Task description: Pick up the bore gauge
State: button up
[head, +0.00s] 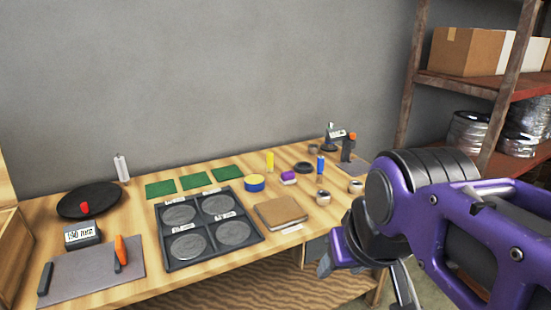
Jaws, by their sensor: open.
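I cannot tell for sure which item is the bore gauge. One candidate is a dark upright tool with an orange top (349,147) on a grey mat at the bench's far right end. Others are an orange-handled tool (120,250) and a dark handle (45,278), both on a grey mat (85,278) at the front left. My gripper (365,275) is at the lower right, in front of the bench's front edge. It is open, with nothing visible between its fingers, and stands apart from these tools.
The wooden bench (225,277) carries a black tray (207,263) with several round discs, a brown notebook (280,211), green pads (194,181), a black round plate (72,205) and several small cylinders. A shelf (478,88) with boxes stands right. Bare wood shows along the front.

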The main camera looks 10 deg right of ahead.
aim_at(320, 160)
jog(key=i+l+z, duration=0.1)
jog(key=z, duration=0.25)
jog(key=i+l+u, duration=0.35)
jog(key=i+l, duration=0.2)
jog(key=i+l+u, duration=0.2)
jog(key=l, duration=0.3)
jog(key=i+l+u, duration=0.2)
jog(key=l, duration=0.2)
